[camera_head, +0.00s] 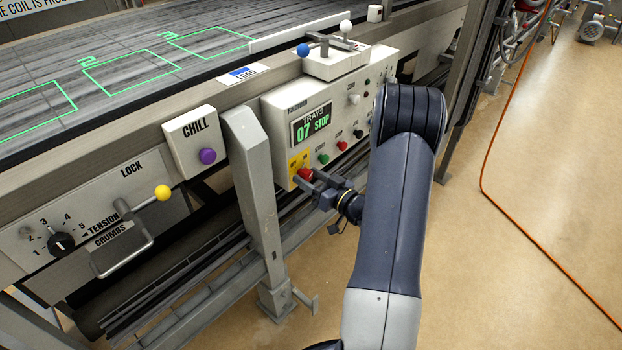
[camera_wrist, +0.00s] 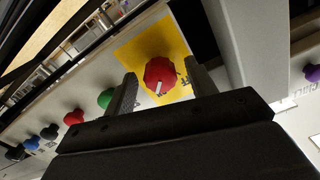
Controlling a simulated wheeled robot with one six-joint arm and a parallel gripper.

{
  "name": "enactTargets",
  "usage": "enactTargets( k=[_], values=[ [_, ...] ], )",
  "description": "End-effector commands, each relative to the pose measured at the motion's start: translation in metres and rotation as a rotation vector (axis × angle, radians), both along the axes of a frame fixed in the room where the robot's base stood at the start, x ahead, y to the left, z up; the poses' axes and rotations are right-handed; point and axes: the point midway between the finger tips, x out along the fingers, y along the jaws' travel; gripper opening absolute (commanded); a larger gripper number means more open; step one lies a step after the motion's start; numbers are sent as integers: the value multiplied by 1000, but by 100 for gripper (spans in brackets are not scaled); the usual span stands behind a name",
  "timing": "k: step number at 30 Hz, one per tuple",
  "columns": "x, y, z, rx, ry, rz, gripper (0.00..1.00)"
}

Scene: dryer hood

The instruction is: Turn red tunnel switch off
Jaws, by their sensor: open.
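The red tunnel switch (camera_head: 305,174) is a red knob on a yellow plate at the lower left of the control box. In the wrist view the red knob (camera_wrist: 160,75) has a white pointer mark toward its lower left. Lettering on the yellow plate is only partly readable. My gripper (camera_head: 308,182) is at the knob. In the wrist view my gripper (camera_wrist: 160,90) is open, with one finger on each side of the knob. I cannot tell whether either finger touches it.
The control box (camera_head: 283,121) has a display reading "TRAYS 07 STOP". A green button (camera_head: 323,159) and another red button (camera_head: 342,146) sit right of the switch. A grey post (camera_head: 252,180) stands to the left, and a purple button (camera_head: 207,156) is beyond it.

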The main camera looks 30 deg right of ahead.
Motion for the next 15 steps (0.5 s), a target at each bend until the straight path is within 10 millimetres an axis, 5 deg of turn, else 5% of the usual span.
enactTargets(
  k=[15],
  values=[
    [0, 0, 0, 0, 0, 0, 13]
  ],
)
